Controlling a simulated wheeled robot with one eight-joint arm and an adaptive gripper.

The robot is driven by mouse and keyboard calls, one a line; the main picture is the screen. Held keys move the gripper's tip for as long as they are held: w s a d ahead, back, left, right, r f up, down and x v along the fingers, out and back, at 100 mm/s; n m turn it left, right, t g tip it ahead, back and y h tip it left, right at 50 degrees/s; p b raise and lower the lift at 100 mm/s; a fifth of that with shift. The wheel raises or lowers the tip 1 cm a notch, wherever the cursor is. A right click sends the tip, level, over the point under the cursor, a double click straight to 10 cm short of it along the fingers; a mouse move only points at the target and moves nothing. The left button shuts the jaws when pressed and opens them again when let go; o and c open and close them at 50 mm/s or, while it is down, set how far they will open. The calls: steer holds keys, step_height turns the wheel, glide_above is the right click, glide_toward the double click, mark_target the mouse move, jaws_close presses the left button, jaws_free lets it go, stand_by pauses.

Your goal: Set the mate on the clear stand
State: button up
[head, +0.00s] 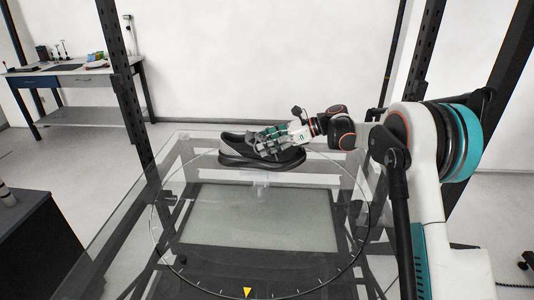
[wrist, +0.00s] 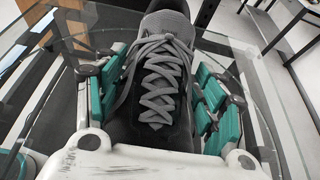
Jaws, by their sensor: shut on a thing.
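In the wrist view the shoe (wrist: 160,85) lies between the two green-padded fingers, one on each side of the laces. A small clear piece, apparently the clear stand (head: 261,181), shows just below the shoe. Its upper part is hidden by the shoe, and I cannot tell whether they touch. No second shoe is in view.
Dark upright posts (head: 124,80) stand at the left and right of the glass table. A yellow triangle marker (head: 247,292) is at the turntable's near edge. The near glass is clear. A workbench (head: 75,75) stands far left, a dark cabinet (head: 40,245) near left.

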step_height(320, 180, down, 4)
steer(key=shift+r+b, duration=0.2)
steer(key=shift+b, duration=0.3)
steer(key=o, duration=1.5)
